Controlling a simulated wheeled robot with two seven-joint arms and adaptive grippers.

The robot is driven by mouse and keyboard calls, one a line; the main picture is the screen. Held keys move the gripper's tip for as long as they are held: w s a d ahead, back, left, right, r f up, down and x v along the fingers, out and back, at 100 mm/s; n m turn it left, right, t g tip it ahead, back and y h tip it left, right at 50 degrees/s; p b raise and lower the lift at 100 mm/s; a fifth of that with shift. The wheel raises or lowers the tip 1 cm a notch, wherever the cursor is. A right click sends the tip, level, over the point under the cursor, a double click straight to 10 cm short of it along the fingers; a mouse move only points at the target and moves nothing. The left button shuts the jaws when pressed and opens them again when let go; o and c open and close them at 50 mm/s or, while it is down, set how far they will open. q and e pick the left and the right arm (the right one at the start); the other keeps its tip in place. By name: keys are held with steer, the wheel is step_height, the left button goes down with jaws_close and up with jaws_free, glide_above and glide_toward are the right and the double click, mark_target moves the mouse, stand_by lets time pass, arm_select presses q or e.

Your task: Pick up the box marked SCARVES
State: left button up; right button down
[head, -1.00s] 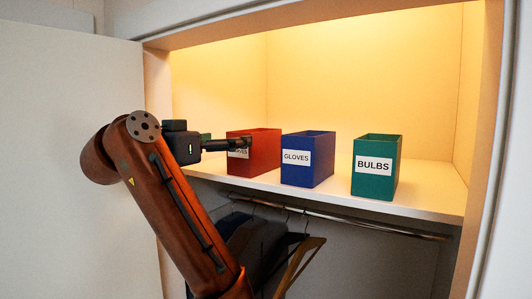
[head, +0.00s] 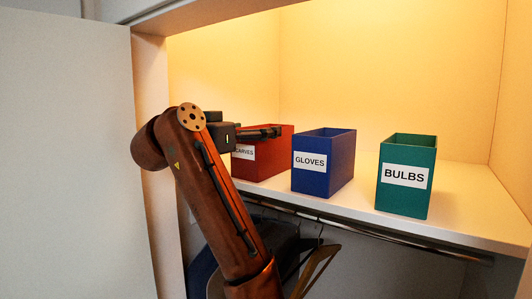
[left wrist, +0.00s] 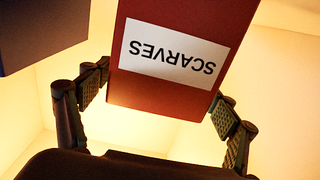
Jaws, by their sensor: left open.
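The red box marked SCARVES (head: 268,161) stands upright on the shelf, left of the blue GLOVES box. Part of its label and rim is hidden by my left gripper (head: 272,132), which is at the height of its top. In the left wrist view, the SCARVES box (left wrist: 150,90) appears upside down with its label fully readable. My left gripper (left wrist: 161,84) is open there, with one finger at each side of the box near its rim. I cannot tell whether the fingers touch it. My right gripper is not in view.
The blue GLOVES box (head: 323,162) is close to the right, and the green BULBS box (head: 406,178) stands farther right. The white shelf (head: 460,225) has free room at its right. Below hang a rail (head: 400,247) and hangers (head: 318,265). A white door panel (head: 65,150) is at the left.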

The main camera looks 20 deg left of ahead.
arm_select(q)
steer(key=p+x, duration=0.1)
steer(key=x, duration=0.3)
steer(key=shift+s+d, duration=0.1)
steer(key=shift+c, duration=0.4)
steer(key=c, duration=1.4)
